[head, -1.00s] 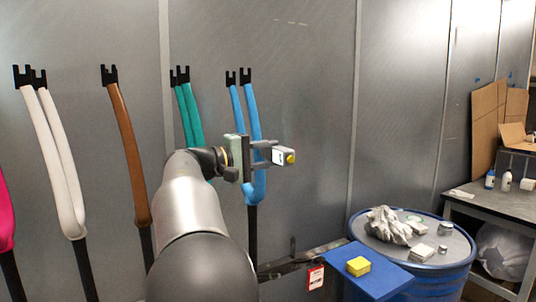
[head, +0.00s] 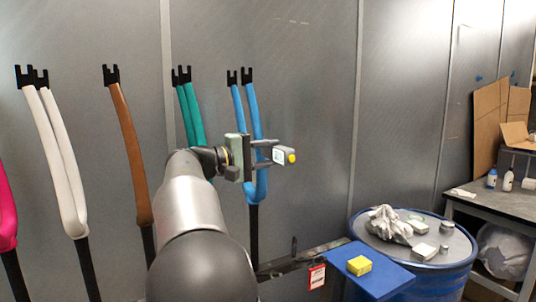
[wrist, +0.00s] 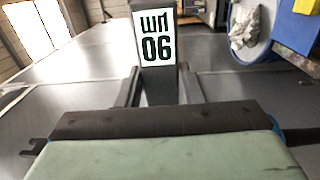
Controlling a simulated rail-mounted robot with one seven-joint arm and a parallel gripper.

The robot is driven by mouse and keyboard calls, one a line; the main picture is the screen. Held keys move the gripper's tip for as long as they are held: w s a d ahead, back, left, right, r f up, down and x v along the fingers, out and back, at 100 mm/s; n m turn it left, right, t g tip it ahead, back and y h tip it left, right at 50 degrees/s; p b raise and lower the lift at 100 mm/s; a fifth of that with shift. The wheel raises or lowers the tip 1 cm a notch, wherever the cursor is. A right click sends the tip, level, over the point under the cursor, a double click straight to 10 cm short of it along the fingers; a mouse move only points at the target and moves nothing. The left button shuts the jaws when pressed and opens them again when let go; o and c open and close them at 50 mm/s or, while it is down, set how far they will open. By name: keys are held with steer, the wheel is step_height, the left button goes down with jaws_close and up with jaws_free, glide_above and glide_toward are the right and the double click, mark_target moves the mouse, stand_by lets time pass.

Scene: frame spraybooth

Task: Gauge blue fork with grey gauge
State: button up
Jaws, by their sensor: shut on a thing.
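The blue fork (head: 254,115) hangs upright, its two legs up in black dropouts and a black tube below. My gripper (head: 268,155) is in front of its right leg in the head view and hides part of it. My gripper is shut on the grey gauge (head: 282,154), a small block with a yellow end pointing right. The gauge appears just right of the fork; I cannot tell any contact. In the wrist view the gauge (wrist: 155,75) sits between the fingers, its white face showing upside-down characters like "90". The blue fork is mostly hidden there.
Green (head: 188,110), brown (head: 127,140) and white (head: 55,160) forks hang to the left. A yellow block (head: 359,265) lies on a blue tray (head: 385,283) at lower right, by a blue drum (head: 440,280) holding rags. The wall right of the gauge is clear.

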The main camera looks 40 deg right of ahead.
mark_target(285, 160)
steer(key=shift+s+a+f+b, duration=0.15)
steer(key=shift+s+b, duration=0.8)
steer(key=shift+b, duration=0.1)
steer(key=s+b, duration=0.4)
steer(key=s, duration=0.1)
steer(key=shift+s+a, duration=0.1)
steer(key=shift+a, duration=0.3)
steer(key=shift+s+b, duration=0.35)
steer(key=shift+s, duration=0.05)
